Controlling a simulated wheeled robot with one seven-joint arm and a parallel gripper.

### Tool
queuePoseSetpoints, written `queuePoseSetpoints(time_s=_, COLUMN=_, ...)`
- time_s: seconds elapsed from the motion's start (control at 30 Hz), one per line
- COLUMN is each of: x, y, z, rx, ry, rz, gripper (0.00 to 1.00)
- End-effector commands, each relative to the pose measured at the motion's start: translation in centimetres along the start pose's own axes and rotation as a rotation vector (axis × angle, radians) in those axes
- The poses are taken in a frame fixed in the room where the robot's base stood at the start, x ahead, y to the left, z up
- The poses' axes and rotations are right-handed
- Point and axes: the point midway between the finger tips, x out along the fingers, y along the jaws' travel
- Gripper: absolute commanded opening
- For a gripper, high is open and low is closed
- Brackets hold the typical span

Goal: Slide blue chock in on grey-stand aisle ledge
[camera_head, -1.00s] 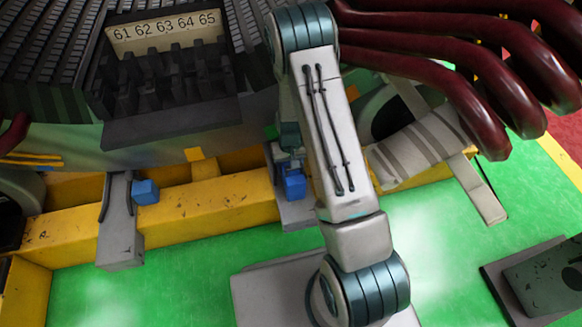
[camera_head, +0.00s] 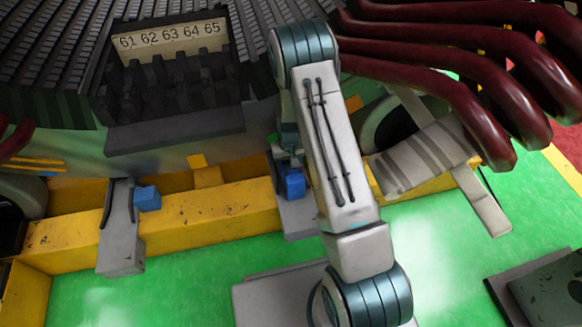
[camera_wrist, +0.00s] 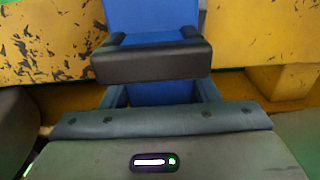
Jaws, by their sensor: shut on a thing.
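The blue chock (camera_head: 293,183) is at the grey stand (camera_head: 302,217) right of centre in the head view, against the yellow beam. In the wrist view the blue chock (camera_wrist: 160,92) shows above and below a dark gripper bar. My gripper (camera_wrist: 152,62) is shut on it. My arm hides much of the gripper and part of the stand in the head view. I cannot tell how the chock's underside meets the ledge.
The yellow beam (camera_head: 215,208) runs behind the stands. The stator with its numbered plate (camera_head: 170,36) is above. Dark red hoses (camera_head: 480,85) and a striped grey roll (camera_head: 425,155) lie to the right of my arm.

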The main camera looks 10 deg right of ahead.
Motion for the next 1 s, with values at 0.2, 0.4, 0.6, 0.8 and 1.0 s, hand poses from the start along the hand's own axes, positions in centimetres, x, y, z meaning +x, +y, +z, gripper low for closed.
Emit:
queuePoseSetpoints(time_s=0.2, x=-0.1, y=0.0, z=-0.9, rx=0.0, ry=0.002, rz=0.0, gripper=0.27)
queuePoseSetpoints(time_s=0.4, x=0.0, y=0.0, z=-1.7, rx=0.0, ry=0.003, rz=0.0, gripper=0.27)
queuePoseSetpoints(time_s=0.6, x=0.0, y=0.0, z=-2.4, rx=0.0, ry=0.002, rz=0.0, gripper=0.57)
queuePoseSetpoints(time_s=0.8, x=-0.1, y=0.0, z=-2.3, rx=0.0, ry=0.001, rz=0.0, gripper=0.8)
queuePoseSetpoints(time_s=1.0, x=-0.2, y=0.0, z=-2.2, rx=0.0, ry=0.0, rz=0.0, gripper=0.8)
